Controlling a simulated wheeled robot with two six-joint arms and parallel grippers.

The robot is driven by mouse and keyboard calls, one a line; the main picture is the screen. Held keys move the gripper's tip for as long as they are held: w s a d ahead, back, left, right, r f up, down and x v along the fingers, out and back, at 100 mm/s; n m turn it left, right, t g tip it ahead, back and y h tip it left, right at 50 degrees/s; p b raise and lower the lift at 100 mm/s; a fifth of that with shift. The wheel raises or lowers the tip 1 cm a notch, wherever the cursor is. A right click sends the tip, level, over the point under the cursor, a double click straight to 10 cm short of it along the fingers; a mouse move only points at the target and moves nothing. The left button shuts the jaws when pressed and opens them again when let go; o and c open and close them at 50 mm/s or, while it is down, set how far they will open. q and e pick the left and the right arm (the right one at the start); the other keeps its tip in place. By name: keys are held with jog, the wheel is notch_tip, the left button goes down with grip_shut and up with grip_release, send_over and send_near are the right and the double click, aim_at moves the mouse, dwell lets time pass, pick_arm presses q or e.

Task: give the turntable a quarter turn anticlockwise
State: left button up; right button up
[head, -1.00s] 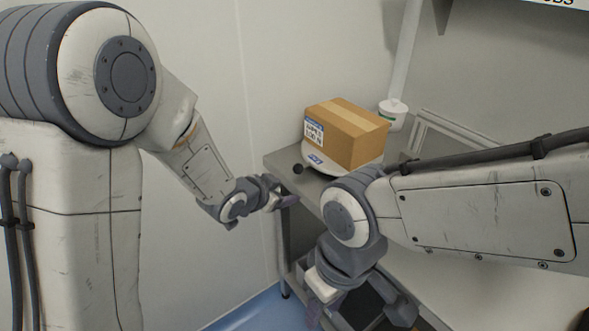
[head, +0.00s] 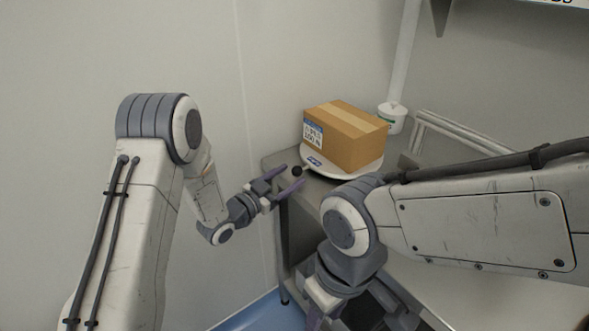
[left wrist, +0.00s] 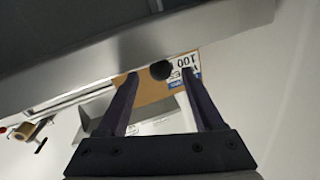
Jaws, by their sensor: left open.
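The turntable (head: 352,173) is a white disc on the grey metal bench, with a blue mark on its rim. A brown cardboard box (head: 345,138) with tape and a printed label sits on it. A dark round knob (head: 297,171) sticks out from the turntable's left side. My left gripper (head: 289,177) is open and empty, its fingers pointing at the knob and close to it. In the left wrist view the knob (left wrist: 161,70) shows between and beyond the two fingers. Contact cannot be told. My right arm is in front at the right; its fingertips are mostly hidden at the bottom edge.
The bench (head: 281,158) has its left edge just below my left gripper. A white tub (head: 392,117) and a pale metal rack (head: 455,139) stand behind and right of the box. A wall closes the left and back.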

aim_at(294, 174)
pick_arm(q)
jog(key=shift+x, duration=2)
grip_shut()
